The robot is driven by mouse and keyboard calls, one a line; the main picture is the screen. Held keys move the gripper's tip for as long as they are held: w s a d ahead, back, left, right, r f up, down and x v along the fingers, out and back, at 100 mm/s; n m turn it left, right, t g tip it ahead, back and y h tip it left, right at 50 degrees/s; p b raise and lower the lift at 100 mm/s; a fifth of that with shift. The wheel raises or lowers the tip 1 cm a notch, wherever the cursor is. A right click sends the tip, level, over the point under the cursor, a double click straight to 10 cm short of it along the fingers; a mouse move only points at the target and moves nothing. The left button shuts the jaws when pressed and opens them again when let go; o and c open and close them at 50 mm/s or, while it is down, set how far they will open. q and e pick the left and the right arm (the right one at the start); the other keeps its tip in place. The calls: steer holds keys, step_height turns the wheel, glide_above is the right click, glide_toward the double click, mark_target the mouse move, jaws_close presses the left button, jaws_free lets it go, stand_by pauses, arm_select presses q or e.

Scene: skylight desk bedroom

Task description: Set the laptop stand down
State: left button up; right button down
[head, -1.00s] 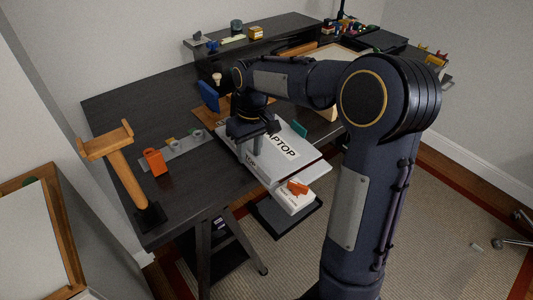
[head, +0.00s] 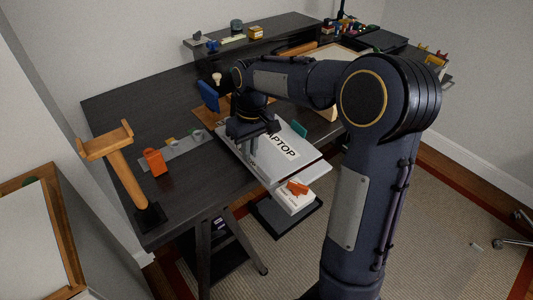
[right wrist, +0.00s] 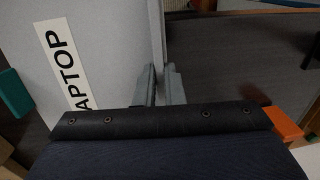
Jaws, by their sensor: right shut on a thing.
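The laptop stand (head: 282,151) is a pale grey-white panel with a "LAPTOP" label. It lies at the desk's front edge and partly overhangs it. My right gripper (head: 250,146) is over its left side. In the right wrist view, the fingers (right wrist: 161,88) are shut on the thin edge of the stand (right wrist: 107,40), one finger on each side. The label is partly cut off there. I cannot tell whether the stand's underside rests on the desk. My left gripper is not in view.
The dark desk (head: 115,115) carries a wooden T-shaped stand (head: 122,165), an orange block (head: 155,161) and a grey strip (head: 187,149) on the left. A white box (head: 296,201) with an orange item (head: 297,187) is below the stand's front. A teal item (head: 299,128) is behind it.

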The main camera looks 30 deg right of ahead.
steer(key=shift+r, duration=0.15)
stand_by(0.8)
steer(key=shift+r, duration=0.5)
step_height(320, 180, up, 2)
steer(key=shift+s+r, duration=0.1)
steer(key=shift+r, duration=0.15)
steer(key=s+a+r, duration=0.3)
steer(key=s+r, duration=0.1)
steer(key=s, duration=0.2)
steer(key=s+a+r+b, duration=0.1)
steer(key=s+a+r, duration=0.2)
steer(key=s+r, duration=0.2)
steer(key=shift+s+a+r, duration=0.15)
steer(key=shift+s+a, duration=0.15)
steer(key=shift+s, duration=0.3)
